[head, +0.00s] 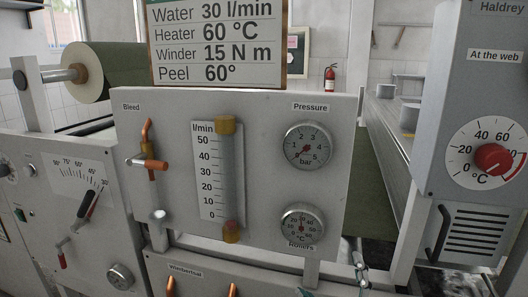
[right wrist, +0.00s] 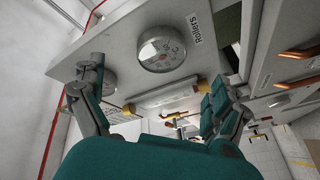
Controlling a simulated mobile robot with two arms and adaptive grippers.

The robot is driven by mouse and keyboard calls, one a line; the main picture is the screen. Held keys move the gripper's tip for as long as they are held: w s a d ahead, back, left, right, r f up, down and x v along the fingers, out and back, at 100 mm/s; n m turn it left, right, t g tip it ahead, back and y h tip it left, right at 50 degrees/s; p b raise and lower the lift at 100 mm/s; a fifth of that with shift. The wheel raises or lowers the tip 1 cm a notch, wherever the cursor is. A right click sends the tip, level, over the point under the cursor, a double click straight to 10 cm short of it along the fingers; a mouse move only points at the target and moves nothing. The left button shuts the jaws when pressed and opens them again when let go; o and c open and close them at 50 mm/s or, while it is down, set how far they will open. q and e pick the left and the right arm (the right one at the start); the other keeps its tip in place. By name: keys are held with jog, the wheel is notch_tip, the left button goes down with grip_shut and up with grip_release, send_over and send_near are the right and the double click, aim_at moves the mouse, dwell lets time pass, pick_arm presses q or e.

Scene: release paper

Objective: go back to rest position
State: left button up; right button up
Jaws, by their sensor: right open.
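My right gripper (right wrist: 155,98) is open in the right wrist view, with its teal fingers spread apart and nothing between the tips. Beyond them is the grey panel with the round Rollers gauge (right wrist: 161,48). In the head view only a small teal bit of the right gripper (head: 305,292) shows at the bottom edge, below the Rollers gauge (head: 302,226). My left gripper is not in view.
The grey panel (head: 270,120) fills the middle, with an orange-handled Bleed valve (head: 149,160), a flow tube (head: 229,180) and a Pressure gauge (head: 308,146). A box with a red knob (head: 493,159) stands right. A paper roll (head: 87,72) is at upper left.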

jog(key=s+d+f+m+g+h, duration=0.2)
jog(key=s+d+f+m+g, duration=0.15)
jog(key=f, duration=0.55)
jog(key=s+d+f+m+g+h, duration=0.25)
jog(key=s+f+g, duration=0.2)
jog(key=f, duration=0.35)
jog(key=s+d+f+m+g+y, duration=0.1)
jog(key=s+d+f+m+g, duration=0.15)
jog(key=s+f+g, duration=0.7)
jog(key=s+f+b, duration=0.1)
jog(key=s+f, duration=0.2)
jog(key=f, duration=1.2)
jog(key=s+f+b, duration=0.1)
jog(key=s+f, duration=0.3)
jog(key=f, duration=1.1)
pick_arm(q)
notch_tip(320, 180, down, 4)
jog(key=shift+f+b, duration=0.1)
jog(key=shift+b, duration=0.95)
pick_arm(e)
jog(key=s+d+f, duration=0.2)
jog(key=s+f, duration=1.4)
jog(key=f, duration=0.1)
jog(key=shift+d+f+g, duration=0.2)
jog(key=shift+f+g, duration=0.05)
jog(key=shift+g, duration=0.2)
jog(key=shift+s, duration=0.1)
